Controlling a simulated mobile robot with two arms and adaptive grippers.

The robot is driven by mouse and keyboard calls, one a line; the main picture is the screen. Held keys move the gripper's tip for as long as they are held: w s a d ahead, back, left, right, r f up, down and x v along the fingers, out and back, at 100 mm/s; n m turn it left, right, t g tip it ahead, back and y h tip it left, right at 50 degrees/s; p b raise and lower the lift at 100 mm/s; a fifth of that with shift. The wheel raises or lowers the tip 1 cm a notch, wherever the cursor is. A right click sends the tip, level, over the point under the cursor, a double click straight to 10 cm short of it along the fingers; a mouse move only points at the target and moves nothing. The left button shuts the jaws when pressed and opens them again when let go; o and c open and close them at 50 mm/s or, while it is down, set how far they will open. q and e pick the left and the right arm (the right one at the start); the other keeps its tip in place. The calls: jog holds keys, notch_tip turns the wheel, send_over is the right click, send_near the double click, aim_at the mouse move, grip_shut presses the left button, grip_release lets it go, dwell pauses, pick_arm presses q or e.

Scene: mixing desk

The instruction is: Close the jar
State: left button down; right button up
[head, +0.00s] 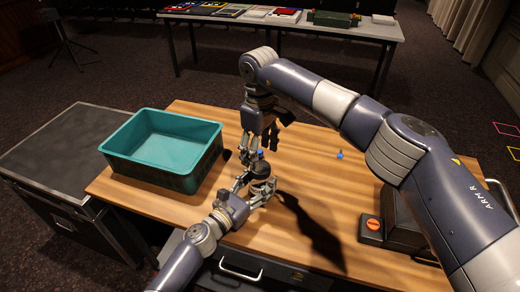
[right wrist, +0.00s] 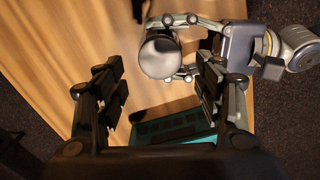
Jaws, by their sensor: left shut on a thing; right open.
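The jar (head: 261,170) is small and round with a dark top, and stands near the middle of the desk. My left gripper (head: 260,187) is shut around it from the lower left. In the right wrist view the jar (right wrist: 160,56) shows as a smooth, round grey top between my left gripper's fingers (right wrist: 178,48). I cannot tell whether that top is a separate lid. My right gripper (head: 250,152) hangs just above the jar, pointing down. Its fingers (right wrist: 160,92) are wide apart with nothing between them, and the jar lies beyond them.
A teal crate (head: 165,147) stands at the desk's left, near my grippers. A small blue item (head: 340,155) lies on the wood to the right. A dark box with an orange knob (head: 373,223) stands at the right. A table (head: 230,22) with objects stands behind.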

jog(key=n, duration=0.6)
jog(key=shift+r, duration=0.25)
jog(key=n, duration=0.4)
jog(key=shift+r+n, duration=0.2)
jog(key=shift+n, duration=0.2)
jog(key=n, duration=0.6)
jog(key=shift+r+n, duration=0.2)
jog(key=shift+n, duration=0.1)
jog(key=n, duration=0.4)
jog(key=shift+r+n, duration=0.15)
jog(key=shift+n, duration=0.25)
jog(key=n, duration=0.4)
jog(key=shift+r+n, duration=0.2)
jog(key=shift+n, duration=0.2)
jog(key=n, duration=0.6)
jog(key=shift+r, duration=0.25)
jog(key=n, duration=0.5)
jog(key=shift+r, duration=0.15)
jog(key=n, duration=0.6)
jog(key=shift+r, duration=0.2)
